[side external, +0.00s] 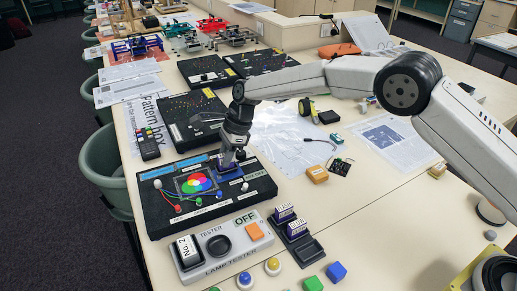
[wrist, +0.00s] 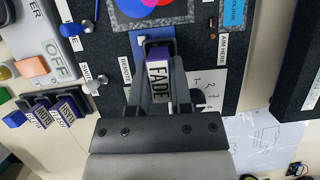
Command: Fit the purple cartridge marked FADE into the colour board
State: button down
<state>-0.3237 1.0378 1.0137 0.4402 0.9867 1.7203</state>
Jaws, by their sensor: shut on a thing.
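The purple cartridge (wrist: 158,72) has a white label reading FADE and is between the fingers of my gripper (wrist: 152,88) in the wrist view. My gripper (side external: 231,158) is shut on it, pointing down over the right-back part of the colour board (side external: 160,218). The board is a black panel with overlapping coloured circles; part of it also shows in the wrist view (wrist: 115,60). In the side view the purple cartridge (side external: 229,172) is at the board, partly covered by the fingers. I cannot tell whether it is seated or just above the board.
Two other purple cartridges (side external: 284,213) stand in a black holder (side external: 311,250) right of the board. The lamp tester (side external: 214,270) with its orange button lies in front. Coloured blocks (side external: 336,271) and round buttons are nearby. More black boards (side external: 191,120) lie behind.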

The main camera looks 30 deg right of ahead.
jog(key=shift+f, duration=0.35)
dwell(0.3)
jog(key=shift+c, duration=0.3)
grip_release()
jog(key=shift+r, duration=0.15)
jog(key=shift+r, duration=3.4)
